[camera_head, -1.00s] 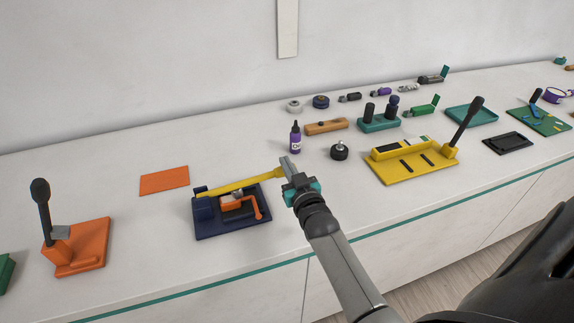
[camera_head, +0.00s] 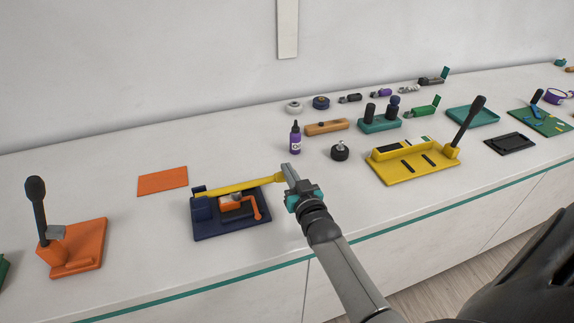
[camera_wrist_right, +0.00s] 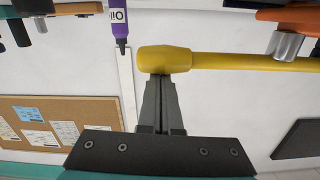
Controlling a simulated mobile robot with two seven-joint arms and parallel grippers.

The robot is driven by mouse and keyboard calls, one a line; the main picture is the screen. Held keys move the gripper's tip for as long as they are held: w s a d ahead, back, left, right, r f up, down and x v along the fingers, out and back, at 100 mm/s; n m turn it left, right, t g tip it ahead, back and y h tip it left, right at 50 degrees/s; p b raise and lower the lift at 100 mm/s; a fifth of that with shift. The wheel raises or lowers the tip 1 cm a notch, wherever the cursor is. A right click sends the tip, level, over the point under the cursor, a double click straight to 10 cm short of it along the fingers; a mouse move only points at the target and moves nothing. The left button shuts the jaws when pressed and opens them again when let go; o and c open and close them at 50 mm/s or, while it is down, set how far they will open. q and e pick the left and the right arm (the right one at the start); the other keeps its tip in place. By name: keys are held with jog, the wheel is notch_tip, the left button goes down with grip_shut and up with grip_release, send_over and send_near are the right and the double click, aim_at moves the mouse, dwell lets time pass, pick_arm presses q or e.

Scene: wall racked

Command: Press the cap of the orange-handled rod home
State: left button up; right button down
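The navy press (camera_head: 230,225) stands near the counter's front edge, with a yellow lever (camera_head: 240,187) across its top. The orange-handled rod (camera_head: 256,208) sits in the press under the lever. A grey metal cap (camera_wrist_right: 284,45) shows on the orange part in the right wrist view, beside the lever; whether the lever touches it I cannot tell. My right gripper (camera_head: 287,167) has its fingers together at the lever's knob end (camera_wrist_right: 163,59). Its fingertips (camera_wrist_right: 159,78) meet the knob but do not go around it. My left gripper is not in view.
An orange base with a black lever (camera_head: 75,250) stands at the left, an orange mat (camera_head: 162,180) behind. A purple bottle (camera_head: 295,138) and a black knob (camera_head: 340,152) stand behind the gripper. A yellow fixture (camera_head: 415,165) stands to the right.

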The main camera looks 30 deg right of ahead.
jog(key=r+p, duration=0.1)
jog(key=w+r+p, duration=0.1)
jog(key=r+p, duration=0.1)
jog(key=r, duration=0.1)
jog(key=shift+w+d, duration=0.2)
jog(key=shift+d, duration=0.1)
jog(key=v, duration=1)
jog(key=c, duration=1.6)
grip_release()
jog(key=shift+f, duration=0.1)
